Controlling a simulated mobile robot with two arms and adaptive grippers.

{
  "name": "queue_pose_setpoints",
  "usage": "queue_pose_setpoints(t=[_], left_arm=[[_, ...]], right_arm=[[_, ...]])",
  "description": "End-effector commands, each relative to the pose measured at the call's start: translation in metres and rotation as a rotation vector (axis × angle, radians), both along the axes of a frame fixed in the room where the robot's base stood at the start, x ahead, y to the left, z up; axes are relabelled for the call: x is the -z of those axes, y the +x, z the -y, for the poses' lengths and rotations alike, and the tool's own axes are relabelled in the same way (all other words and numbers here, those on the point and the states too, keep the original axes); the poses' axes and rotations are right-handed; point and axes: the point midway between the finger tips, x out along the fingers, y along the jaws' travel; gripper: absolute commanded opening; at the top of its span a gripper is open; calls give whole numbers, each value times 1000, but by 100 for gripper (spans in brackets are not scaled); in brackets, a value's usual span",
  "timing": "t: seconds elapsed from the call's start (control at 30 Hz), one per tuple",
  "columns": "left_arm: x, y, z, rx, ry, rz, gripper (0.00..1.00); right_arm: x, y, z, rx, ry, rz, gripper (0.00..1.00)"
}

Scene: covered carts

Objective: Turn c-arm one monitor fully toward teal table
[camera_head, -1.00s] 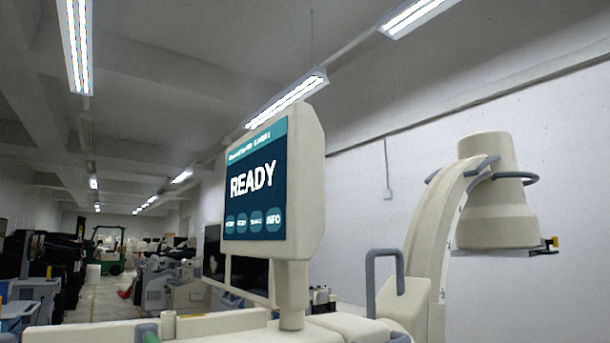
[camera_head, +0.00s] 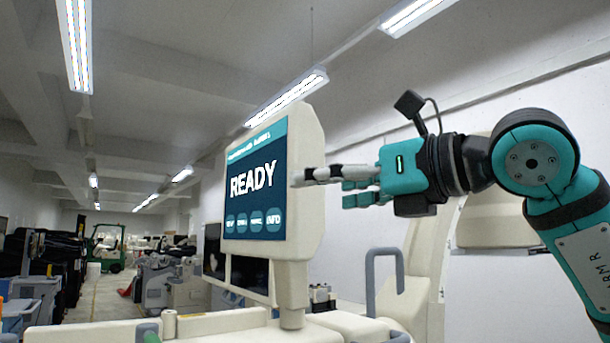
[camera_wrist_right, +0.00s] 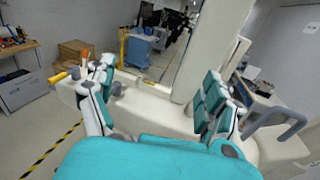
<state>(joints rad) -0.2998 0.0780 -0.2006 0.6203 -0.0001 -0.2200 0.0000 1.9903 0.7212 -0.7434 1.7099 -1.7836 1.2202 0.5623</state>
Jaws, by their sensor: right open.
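The c-arm monitor (camera_head: 258,185) stands upright on a cream post in the head view. Its dark blue screen reads READY and faces left and toward me. My right gripper (camera_head: 325,186) is open and empty, its fingers pointing left at the monitor's right side. The fingertips overlap the housing edge in the picture; I cannot tell whether they touch. In the right wrist view the open fingers (camera_wrist_right: 155,92) are wide apart, with a pale upright housing (camera_wrist_right: 213,50) beyond them. I cannot identify the teal table. My left gripper is not in view.
A grey looped handle (camera_head: 384,285) and the cream C-arm (camera_head: 432,260) stand right of the monitor. Lower dark screens (camera_head: 250,275) sit behind its post. A green forklift (camera_head: 108,250) is far left. The wrist view shows a workbench (camera_wrist_right: 18,48) at left.

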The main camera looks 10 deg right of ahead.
Motion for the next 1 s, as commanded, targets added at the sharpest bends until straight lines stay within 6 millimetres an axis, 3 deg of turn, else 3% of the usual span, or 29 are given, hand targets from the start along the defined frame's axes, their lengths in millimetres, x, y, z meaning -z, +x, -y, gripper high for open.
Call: queue_pose_setpoints(t=[0.03, 0.13, 0.3, 0.47, 1.0], left_arm=[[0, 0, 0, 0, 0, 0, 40], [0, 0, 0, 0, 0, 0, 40], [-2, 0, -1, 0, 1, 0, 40], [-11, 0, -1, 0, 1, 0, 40], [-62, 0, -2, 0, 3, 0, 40]], right_arm=[[-15, -7, 17, 70, -9, 20, 85], [-31, -16, 43, 177, -20, 34, 85], [-42, -20, 60, 251, -19, 39, 85], [-44, -2, 53, 253, -21, 36, 85], [-46, 104, 9, 250, -20, 37, 85]])
